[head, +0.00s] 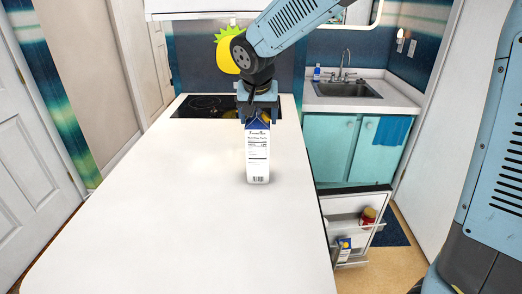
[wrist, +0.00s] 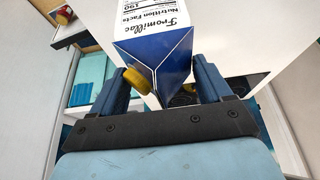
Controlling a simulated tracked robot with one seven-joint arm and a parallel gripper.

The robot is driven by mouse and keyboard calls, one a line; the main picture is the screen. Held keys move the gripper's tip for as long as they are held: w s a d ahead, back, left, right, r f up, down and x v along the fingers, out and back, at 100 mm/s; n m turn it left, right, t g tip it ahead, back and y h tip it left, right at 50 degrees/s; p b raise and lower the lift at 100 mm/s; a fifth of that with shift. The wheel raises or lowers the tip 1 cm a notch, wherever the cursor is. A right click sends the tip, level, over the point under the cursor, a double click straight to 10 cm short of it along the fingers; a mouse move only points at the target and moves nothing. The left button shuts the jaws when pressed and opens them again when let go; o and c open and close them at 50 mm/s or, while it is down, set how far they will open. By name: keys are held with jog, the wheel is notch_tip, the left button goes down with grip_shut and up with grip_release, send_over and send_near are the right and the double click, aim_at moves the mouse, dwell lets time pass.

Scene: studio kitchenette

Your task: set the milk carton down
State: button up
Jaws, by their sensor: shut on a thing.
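The milk carton (head: 258,158) is white with a blue gabled top and printed labels. It is upright over the white counter (head: 190,185), its base at or very near the surface; I cannot tell if it touches. My gripper (head: 260,115) comes from above and is shut on the carton's blue top. In the wrist view the carton (wrist: 160,55) sits between the two fingers of my gripper (wrist: 165,88), with a yellow cap (wrist: 137,80) beside one finger. The carton's far side is hidden.
A black cooktop (head: 205,105) lies behind the carton. A sink (head: 348,89) with teal cabinets (head: 332,143) is at the back right. An open door with shelves (head: 350,225) holding a jar (head: 368,216) and a small carton (head: 344,248) stands right of the counter. The near counter is clear.

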grip_shut()
jog(key=shift+r, duration=0.1)
